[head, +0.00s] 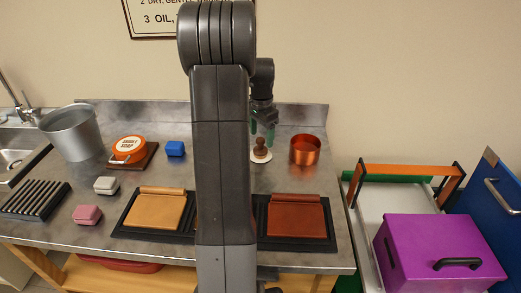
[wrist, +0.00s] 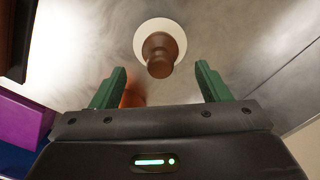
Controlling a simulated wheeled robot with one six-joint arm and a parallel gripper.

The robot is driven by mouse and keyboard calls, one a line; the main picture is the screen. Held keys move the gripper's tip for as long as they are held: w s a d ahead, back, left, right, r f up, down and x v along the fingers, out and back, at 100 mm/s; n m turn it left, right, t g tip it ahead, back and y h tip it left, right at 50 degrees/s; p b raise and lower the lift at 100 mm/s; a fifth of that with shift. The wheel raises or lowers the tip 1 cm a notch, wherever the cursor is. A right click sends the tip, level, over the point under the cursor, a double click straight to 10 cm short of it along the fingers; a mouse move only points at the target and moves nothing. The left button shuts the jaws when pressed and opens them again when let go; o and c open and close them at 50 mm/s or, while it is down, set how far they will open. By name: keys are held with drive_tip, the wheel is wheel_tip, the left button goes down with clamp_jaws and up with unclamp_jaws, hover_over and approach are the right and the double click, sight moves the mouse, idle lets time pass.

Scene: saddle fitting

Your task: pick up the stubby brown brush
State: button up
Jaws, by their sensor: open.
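The stubby brown brush (head: 261,147) stands upright on the metal counter, its brown knob on top of a pale round base. In the wrist view the brush (wrist: 158,55) shows just beyond the fingertips, roughly centred between them. My gripper (head: 261,132) is open, with its green fingers above and behind the brush in the head view. The fingers are spread on either side of the brush in the wrist view and look empty. My own arm hides the middle of the counter in the head view.
A copper pot (head: 305,149) stands close to the right of the brush. A blue block (head: 175,148), orange soap tin (head: 129,149) and grey bucket (head: 71,133) are at the left. Leather panels on a dark tray (head: 297,219) lie in front. A purple box (head: 437,253) is beyond the counter's right edge.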

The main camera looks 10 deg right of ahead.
sight(261, 138)
wheel_tip(261, 138, down, 4)
drive_tip(key=shift+a+f, duration=0.15)
drive_tip(key=shift+f, duration=0.05)
drive_tip(key=shift+c, duration=0.4)
drive_tip(key=c, duration=1.1)
drive_tip(key=shift+r, duration=0.1)
wheel_tip(261, 138, up, 10)
drive_tip(key=shift+f, duration=0.1)
